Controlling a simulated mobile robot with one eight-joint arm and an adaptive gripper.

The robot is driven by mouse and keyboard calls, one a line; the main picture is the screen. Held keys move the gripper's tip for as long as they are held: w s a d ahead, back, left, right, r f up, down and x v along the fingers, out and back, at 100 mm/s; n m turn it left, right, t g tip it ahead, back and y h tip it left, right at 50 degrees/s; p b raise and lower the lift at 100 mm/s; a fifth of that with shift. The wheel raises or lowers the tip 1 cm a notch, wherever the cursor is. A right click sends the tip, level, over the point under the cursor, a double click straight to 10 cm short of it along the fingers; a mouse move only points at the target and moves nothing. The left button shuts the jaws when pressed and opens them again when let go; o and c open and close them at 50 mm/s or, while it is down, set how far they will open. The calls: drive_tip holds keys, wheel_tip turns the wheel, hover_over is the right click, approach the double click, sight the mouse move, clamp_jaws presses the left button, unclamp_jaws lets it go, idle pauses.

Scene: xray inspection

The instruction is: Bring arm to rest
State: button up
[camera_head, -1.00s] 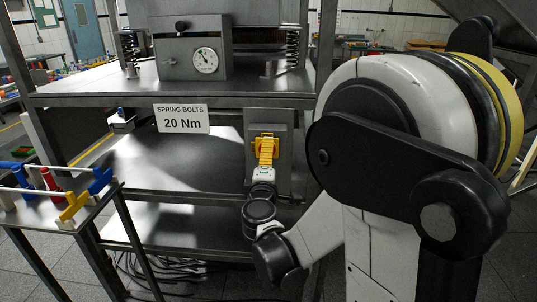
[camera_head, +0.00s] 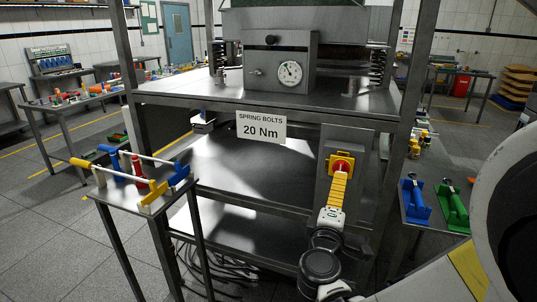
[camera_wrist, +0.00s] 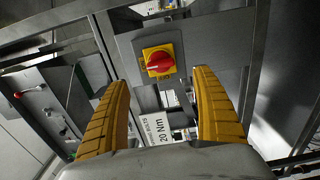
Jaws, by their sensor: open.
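My gripper (camera_head: 340,184) reaches toward a grey panel (camera_head: 362,150) on the front of the metal press frame. In the wrist view, its two yellow fingers (camera_wrist: 161,82) stand wide apart and open, with nothing between them. A red rotary knob on a yellow square plate (camera_wrist: 158,62) lies ahead of the fingertips, roughly centred between them. In the head view the red knob (camera_head: 342,164) shows just beyond the fingertips; I cannot tell the exact gap. My arm runs down and out at the lower right.
A sign (camera_head: 262,129) reads "SPRING BOLTS 20 Nm" on the frame's shelf edge. A small table with colored tools (camera_head: 135,182) stands at left. Blue and green tools (camera_head: 416,200) lie on a side table at right. A dial gauge (camera_head: 290,73) sits above. Open floor lies at far left.

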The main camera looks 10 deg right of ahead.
drive_tip(key=s+f+m+g+y, duration=0.3)
drive_tip(key=s+f+m+g, duration=0.15)
drive_tip(key=s+m, duration=0.25)
drive_tip(key=s+a+f+m+g+y, duration=0.2)
drive_tip(key=s+a+y, duration=0.4)
drive_tip(key=s+a, duration=0.4)
drive_tip(key=shift+a+m+g+y, duration=0.4)
drive_tip(key=shift+a+m+g, duration=0.25)
drive_tip(key=shift+a+m, duration=0.35)
drive_tip(key=shift+f, duration=0.1)
